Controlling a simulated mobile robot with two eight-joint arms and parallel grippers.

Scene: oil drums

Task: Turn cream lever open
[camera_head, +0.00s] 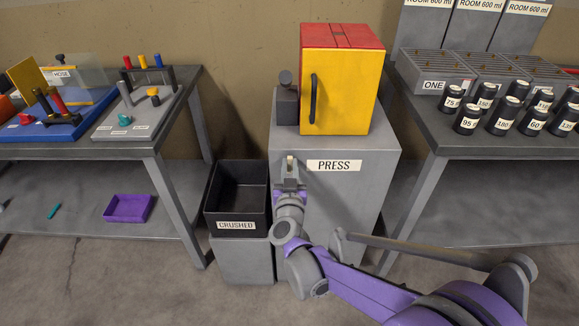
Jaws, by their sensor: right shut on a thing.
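The cream lever (290,160) is a small pale piece on the front of the grey press cabinet (365,190), just left of the PRESS label. My right gripper (290,178) reaches up to it from below and is shut on it. The gripper covers the lower part of the lever, so its full shape and angle are hard to tell. My left gripper is not in view.
A yellow box with a red top (345,85) stands on the press. A black bin (238,190) labelled CRUSHED is close left of my gripper. Tables stand on both sides, the right one (480,147) holding several black weights (502,118).

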